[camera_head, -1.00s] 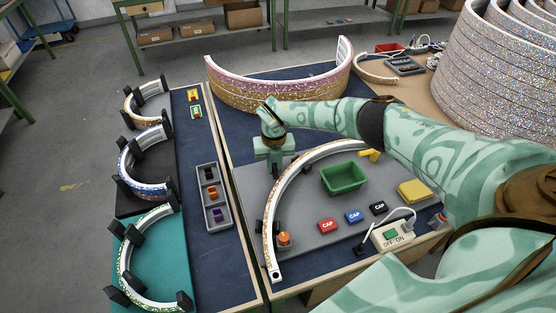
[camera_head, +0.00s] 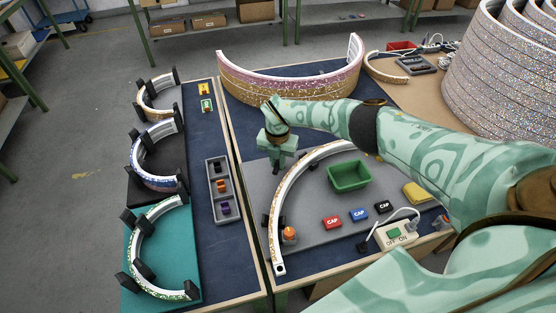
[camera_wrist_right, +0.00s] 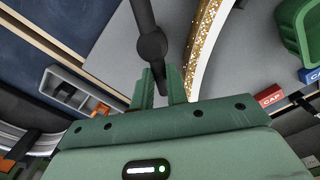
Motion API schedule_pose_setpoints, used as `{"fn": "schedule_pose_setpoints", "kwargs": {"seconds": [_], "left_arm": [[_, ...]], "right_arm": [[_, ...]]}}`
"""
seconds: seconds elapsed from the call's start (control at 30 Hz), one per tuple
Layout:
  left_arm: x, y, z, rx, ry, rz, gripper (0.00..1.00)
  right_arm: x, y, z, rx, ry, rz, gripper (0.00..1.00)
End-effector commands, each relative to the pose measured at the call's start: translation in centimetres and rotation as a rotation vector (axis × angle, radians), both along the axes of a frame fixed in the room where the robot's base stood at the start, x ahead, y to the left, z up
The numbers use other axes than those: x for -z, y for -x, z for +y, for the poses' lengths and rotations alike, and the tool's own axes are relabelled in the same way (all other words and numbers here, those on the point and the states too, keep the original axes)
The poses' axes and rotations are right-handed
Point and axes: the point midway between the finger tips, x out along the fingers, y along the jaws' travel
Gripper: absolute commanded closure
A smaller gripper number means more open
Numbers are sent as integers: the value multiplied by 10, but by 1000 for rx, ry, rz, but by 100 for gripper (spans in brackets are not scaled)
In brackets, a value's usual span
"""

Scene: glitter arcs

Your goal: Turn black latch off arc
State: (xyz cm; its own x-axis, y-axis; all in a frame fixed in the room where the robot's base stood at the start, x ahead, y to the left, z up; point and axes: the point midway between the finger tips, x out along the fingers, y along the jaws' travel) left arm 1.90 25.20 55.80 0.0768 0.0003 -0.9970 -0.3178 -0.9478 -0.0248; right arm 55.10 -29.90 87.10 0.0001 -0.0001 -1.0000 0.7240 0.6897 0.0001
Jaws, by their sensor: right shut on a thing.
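The white arc (camera_head: 290,200) with a gold glitter face lies curved on the grey board. It also shows in the right wrist view (camera_wrist_right: 200,62). The black latch (camera_wrist_right: 152,46) shows in the right wrist view as a dark bar with a round hub, beside the arc's outer edge and apart from its face in that view. My right gripper (camera_head: 279,168) is beside the arc's outer side. Its fingers (camera_wrist_right: 161,82) are shut on the latch's near end. In the head view the gripper mostly hides this latch. My left gripper is not in view.
A green bin (camera_head: 349,176) sits inside the arc, with red (camera_head: 332,222), blue (camera_head: 358,214) and black caps (camera_head: 383,206) nearby. An orange knob (camera_head: 289,234) stands by the arc's near end. A grey tray (camera_head: 219,188) and finished arcs lie left.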

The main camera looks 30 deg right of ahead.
Motion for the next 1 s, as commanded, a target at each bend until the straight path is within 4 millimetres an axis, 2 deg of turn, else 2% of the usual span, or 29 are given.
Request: {"fn": "schedule_pose_setpoints", "kwargs": {"seconds": [0.2,0.23,0.3,0.63,0.77,1.0], "left_arm": [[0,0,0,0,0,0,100],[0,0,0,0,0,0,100],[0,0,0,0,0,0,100],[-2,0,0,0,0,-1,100],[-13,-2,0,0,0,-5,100],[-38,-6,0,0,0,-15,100]], "right_arm": [[-1,-1,0,2,0,-3,100],[-1,-1,0,2,0,-3,79],[-1,-1,0,2,0,-3,63],[-5,-1,0,0,0,-1,63],[-25,-1,-1,0,0,-3,63],[-90,-2,-1,-2,1,-6,63]]}}
